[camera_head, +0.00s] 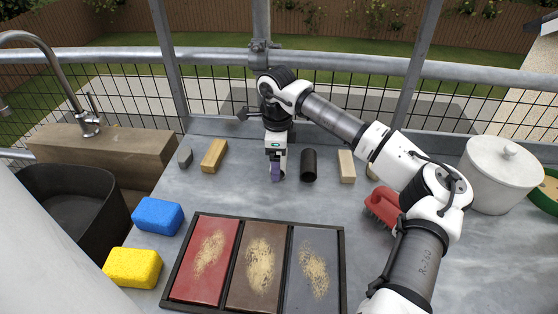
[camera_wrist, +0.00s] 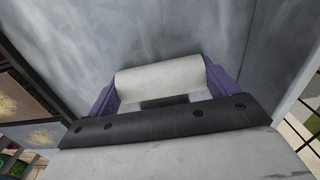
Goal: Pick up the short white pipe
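The short white pipe (camera_wrist: 160,78) is between the two purple fingers of my gripper (camera_wrist: 165,85) in the wrist view. A finger meets it on each side with no clear gap, so my gripper looks shut on it. In the head view my gripper (camera_head: 277,172) points down at the back middle of the grey worktop. A purple finger there hides most of the pipe. I cannot tell whether the pipe still touches the worktop.
A black pipe (camera_head: 308,166) stands close to the right of my gripper. Wooden blocks (camera_head: 214,156) (camera_head: 346,167) lie to both sides. A framed tray (camera_head: 340,262) with three panels is in front. A red brush (camera_head: 382,208) and white lidded pot (camera_head: 500,178) are at the right.

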